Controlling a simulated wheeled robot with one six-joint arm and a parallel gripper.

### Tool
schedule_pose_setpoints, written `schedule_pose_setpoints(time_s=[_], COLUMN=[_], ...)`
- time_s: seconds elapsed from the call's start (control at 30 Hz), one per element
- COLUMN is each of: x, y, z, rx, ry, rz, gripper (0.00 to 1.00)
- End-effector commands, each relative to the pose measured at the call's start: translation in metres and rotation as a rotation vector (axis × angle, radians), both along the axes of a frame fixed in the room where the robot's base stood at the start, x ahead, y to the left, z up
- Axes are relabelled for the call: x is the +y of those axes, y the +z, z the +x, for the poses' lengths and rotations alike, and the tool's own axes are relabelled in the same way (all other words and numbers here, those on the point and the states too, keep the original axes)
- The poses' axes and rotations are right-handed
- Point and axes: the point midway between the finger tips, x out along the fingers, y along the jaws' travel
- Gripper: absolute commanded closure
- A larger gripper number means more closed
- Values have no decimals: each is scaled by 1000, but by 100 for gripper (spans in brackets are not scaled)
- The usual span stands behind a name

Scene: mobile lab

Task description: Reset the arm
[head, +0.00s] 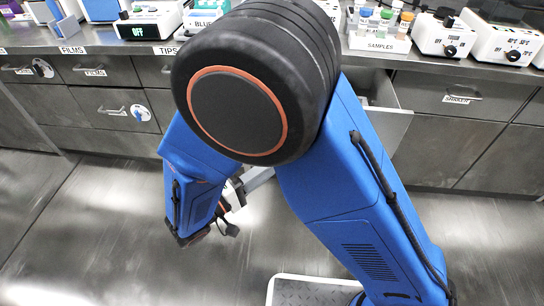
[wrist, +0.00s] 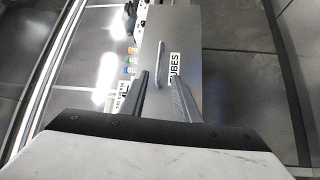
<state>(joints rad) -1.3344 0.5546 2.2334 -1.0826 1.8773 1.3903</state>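My blue arm (head: 375,190) is bent, its large black joint filling the upper middle of the head view. My gripper (wrist: 159,76) shows in the wrist view with its two grey fingers apart and nothing held between them. A drawer front with the label "TUBES" (wrist: 174,67) lies ahead of the fingers. Its bar handle (wrist: 160,62) appears between the fingertips; I cannot tell how far away it is. In the head view the gripper is mostly hidden behind my arm.
An open drawer (head: 388,122) juts from the cabinets behind my arm. The bench above holds a samples rack (head: 380,42), a device with a lit "OFF" display (head: 140,31) and white instruments (head: 500,42). The metal floor (head: 90,215) at left is clear.

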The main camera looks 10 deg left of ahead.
Motion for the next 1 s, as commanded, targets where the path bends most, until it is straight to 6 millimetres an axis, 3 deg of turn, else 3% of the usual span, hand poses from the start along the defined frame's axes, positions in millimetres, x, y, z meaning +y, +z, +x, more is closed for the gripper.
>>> schedule_pose_setpoints(time_s=[0.23, 0.37, 0.63, 1.0], x=[-2, -21, -109, -216], y=[1, 8, 29, 46], z=[1, 10, 31, 23], rx=[4, 44, 243, 509], ry=[-7, -62, -291, -520], rz=[3, 23, 148, 415], gripper=[71, 71, 71, 71])
